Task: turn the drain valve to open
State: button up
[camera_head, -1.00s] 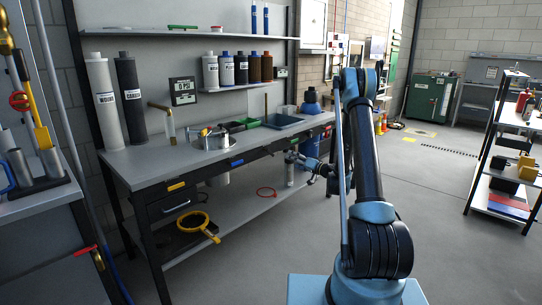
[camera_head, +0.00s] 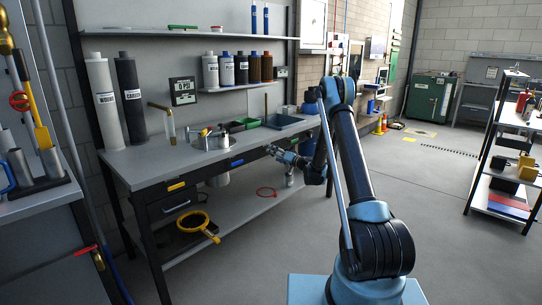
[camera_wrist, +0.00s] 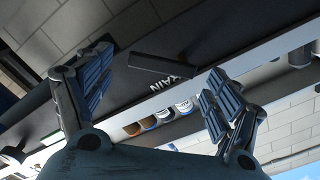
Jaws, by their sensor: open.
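My gripper (camera_head: 277,152) is at the front edge of the workbench, below the blue-grey sink basin, in the head view. In the wrist view my gripper (camera_wrist: 160,75) is open, its two ribbed fingers wide apart with nothing between them. Beyond the fingers is a dark panel with white letters, of which "AIN" shows. A black bar (camera_wrist: 163,65), which looks like the drain valve's handle, lies across the panel beside the letters, covering part of the word. It appears apart from both fingers. In the head view I cannot make out the valve.
The workbench (camera_head: 150,165) carries a metal pot (camera_head: 209,139), a green tray (camera_head: 240,125) and the sink basin (camera_head: 284,121). The floor to the right is clear up to a shelf rack (camera_head: 487,150).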

jog(key=shift+x, duration=1.7)
jog(key=shift+c, duration=0.5)
jog(key=c, duration=1)
